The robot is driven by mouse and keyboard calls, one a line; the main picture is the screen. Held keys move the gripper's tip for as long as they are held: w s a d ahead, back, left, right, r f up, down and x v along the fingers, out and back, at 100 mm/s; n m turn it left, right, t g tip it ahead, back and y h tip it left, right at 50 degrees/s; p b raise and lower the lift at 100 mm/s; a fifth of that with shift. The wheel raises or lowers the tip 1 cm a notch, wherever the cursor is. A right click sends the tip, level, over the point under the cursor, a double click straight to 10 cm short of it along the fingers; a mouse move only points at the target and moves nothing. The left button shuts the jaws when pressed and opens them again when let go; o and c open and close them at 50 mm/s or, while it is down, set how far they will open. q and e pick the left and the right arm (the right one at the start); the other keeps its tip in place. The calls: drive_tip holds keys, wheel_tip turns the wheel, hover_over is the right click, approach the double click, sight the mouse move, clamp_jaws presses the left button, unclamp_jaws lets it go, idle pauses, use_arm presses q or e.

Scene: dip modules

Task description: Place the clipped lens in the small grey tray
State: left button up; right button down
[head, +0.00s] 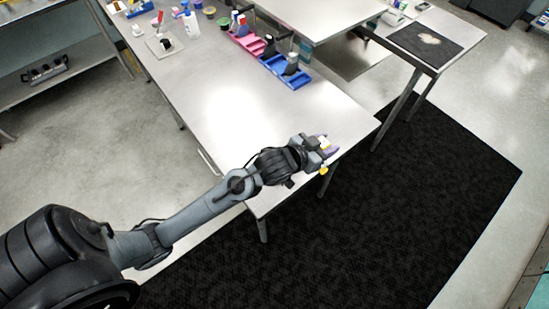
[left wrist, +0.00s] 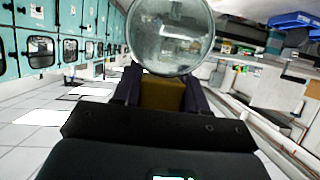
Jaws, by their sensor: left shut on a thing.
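My left gripper (head: 322,148) is over the near right end of the long metal table in the head view. In the left wrist view, its dark fingers (left wrist: 160,88) are shut on a yellow-brown clip (left wrist: 162,94). The clip carries a round clear lens (left wrist: 170,50), which stands beyond the fingertips. In the head view the lens is too small to make out clearly; a yellow bit (head: 324,170) shows beside the fingers. A small pale grey tray (head: 155,48), with a dark item on it, lies at the table's far left. My right gripper is not in view.
A pink bin (head: 246,41) and a blue bin (head: 287,72) stand along the table's far right edge. Small bottles (head: 192,24) and jars stand at the far end. The table's middle (head: 225,105) is clear. A side table (head: 465,38) holds a dark mat.

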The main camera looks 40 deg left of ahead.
use_arm(q)
drive_tip(key=shift+s+a+f+p, duration=0.1)
drive_tip(key=shift+s+a+f, duration=0.35)
drive_tip(key=shift+a+f, duration=1.35)
drive_tip(key=shift+s+a+f+p, duration=0.1)
drive_tip(key=shift+s+a+f, duration=0.35)
drive_tip(key=shift+a+f, duration=1.35)
drive_tip(key=shift+s+a+f+p, duration=0.1)
drive_tip(key=shift+s+a+f, duration=0.35)
drive_tip(key=shift+a+f, duration=1.35)
drive_tip(key=shift+f, duration=0.15)
drive_tip(key=o, duration=1.1)
drive_tip(key=shift+c, duration=0.2)
